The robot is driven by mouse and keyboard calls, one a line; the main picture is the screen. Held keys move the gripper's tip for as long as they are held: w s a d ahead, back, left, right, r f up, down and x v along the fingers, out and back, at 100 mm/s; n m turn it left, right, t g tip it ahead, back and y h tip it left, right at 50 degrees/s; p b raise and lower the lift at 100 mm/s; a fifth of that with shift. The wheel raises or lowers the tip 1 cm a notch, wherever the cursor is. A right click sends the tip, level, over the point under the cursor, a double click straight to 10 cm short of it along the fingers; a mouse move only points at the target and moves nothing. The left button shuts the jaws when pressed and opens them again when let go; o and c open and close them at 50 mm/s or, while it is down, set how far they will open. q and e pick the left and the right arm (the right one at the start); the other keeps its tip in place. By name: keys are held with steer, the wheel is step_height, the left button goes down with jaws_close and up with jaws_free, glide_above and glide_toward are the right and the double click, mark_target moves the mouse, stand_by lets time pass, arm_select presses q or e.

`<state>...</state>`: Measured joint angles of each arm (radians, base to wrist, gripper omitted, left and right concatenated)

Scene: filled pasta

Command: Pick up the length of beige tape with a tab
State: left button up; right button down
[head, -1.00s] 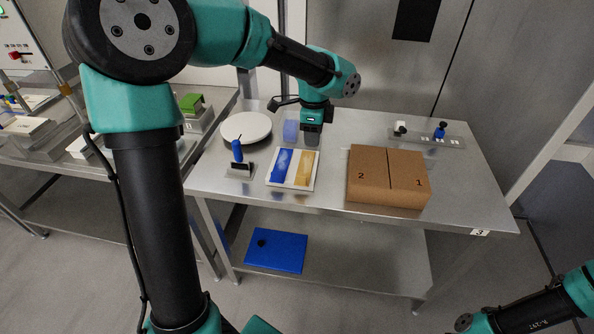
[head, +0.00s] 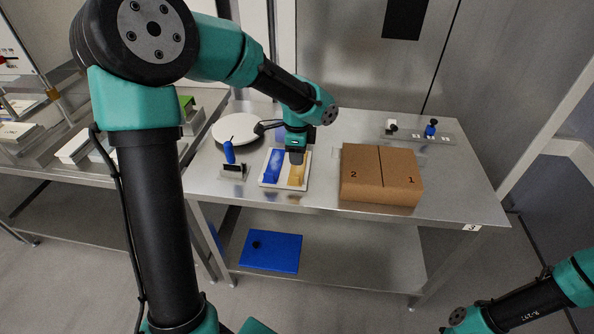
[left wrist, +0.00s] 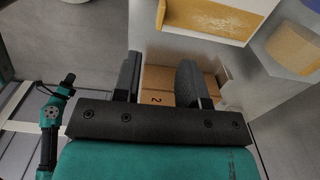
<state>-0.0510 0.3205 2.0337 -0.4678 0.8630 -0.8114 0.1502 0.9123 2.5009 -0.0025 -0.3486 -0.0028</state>
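A white board (head: 283,183) lies on the steel table, with a blue strip (head: 274,163) on its left and the beige tape (head: 298,174) on its right. The beige tape also shows on the pale board in the left wrist view (left wrist: 217,17). I cannot make out its tab. My left gripper (head: 296,159) is over the far end of the beige tape in the head view and partly hides it. In the left wrist view its two dark fingers (left wrist: 160,83) are apart with nothing between them. I cannot tell whether they touch the board. My right gripper is not in view.
A brown box (head: 381,176) marked 2 and 1 stands right of the board. A blue-handled tool (head: 230,154) stands left, and a white plate (head: 232,129) lies behind it. A metal strip with small knobs (head: 419,132) lies at back right. A round tan-topped thing (left wrist: 294,46) shows in the wrist view.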

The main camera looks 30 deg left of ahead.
mark_target(298, 177)
arm_select(q)
steer(key=shift+f, duration=2.3)
steer(key=shift+d+f, duration=0.1)
steer(key=shift+f, duration=2.5)
jaws_close()
